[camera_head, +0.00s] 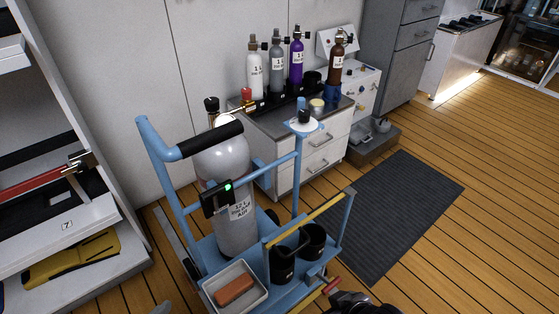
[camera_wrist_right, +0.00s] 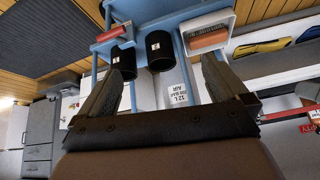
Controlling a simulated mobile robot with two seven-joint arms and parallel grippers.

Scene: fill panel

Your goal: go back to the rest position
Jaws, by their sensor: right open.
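My right gripper (camera_wrist_right: 163,62) is open in the right wrist view, with its two dark fingers spread and nothing held between them. In the head view a dark part of my right arm (camera_head: 352,303) shows at the bottom edge, right of the blue cart (camera_head: 330,240). In the wrist view the cart's black cups (camera_wrist_right: 160,50) appear beyond the fingers, upside down. I cannot tell the exact gap from the fingers to the cart.
The cart carries a grey gas cylinder (camera_head: 236,225), a white tray (camera_head: 258,298) with a reddish brick (camera_head: 235,290), and two black cups. Several bottles stand on a cabinet (camera_head: 325,155) behind. Shelves (camera_head: 60,245) stand left. A dark mat (camera_head: 395,215) and open floor lie right.

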